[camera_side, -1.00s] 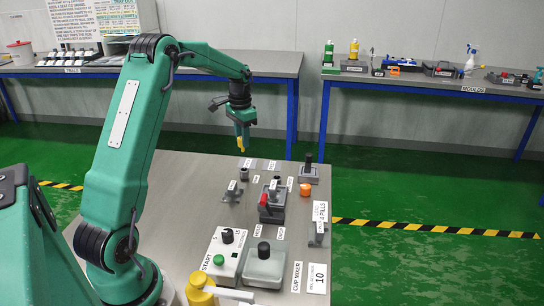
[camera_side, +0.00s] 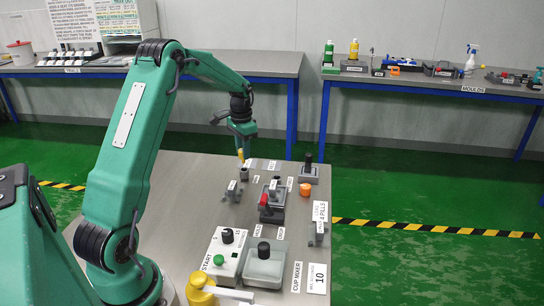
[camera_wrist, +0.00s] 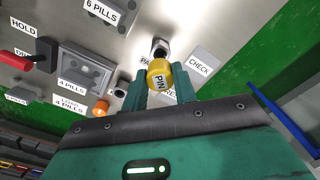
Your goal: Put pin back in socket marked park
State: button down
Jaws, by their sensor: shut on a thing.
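My gripper (camera_side: 241,153) is shut on the yellow pin (camera_wrist: 160,75), whose end cap reads PIN in the wrist view. In the side view the yellow of the pin (camera_side: 240,156) shows at the fingertips, above the far end of the work table. A dark round socket in a light collar (camera_wrist: 159,47) lies just beyond the pin in the wrist view. A label beginning PA (camera_wrist: 145,61) is beside it, partly hidden by the pin and finger. In the side view a dark socket (camera_side: 244,174) stands below and slightly right of the pin, apparently apart from it.
A second dark socket (camera_wrist: 122,88) and an orange knob (camera_wrist: 101,107) are left of the fingers. A CHECK label (camera_wrist: 199,65) lies to the right. A red lever (camera_side: 264,199), grey blocks, a START box (camera_side: 226,245) and a yellow container (camera_side: 200,290) stand nearer on the table.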

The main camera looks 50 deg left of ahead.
jog(key=shift+f, duration=0.7)
jog(key=shift+f, duration=1.55)
dwell(1.7)
jog(key=c, duration=1.1)
grip_release()
jog(key=shift+o, duration=0.2)
jog(key=shift+r, duration=3.9)
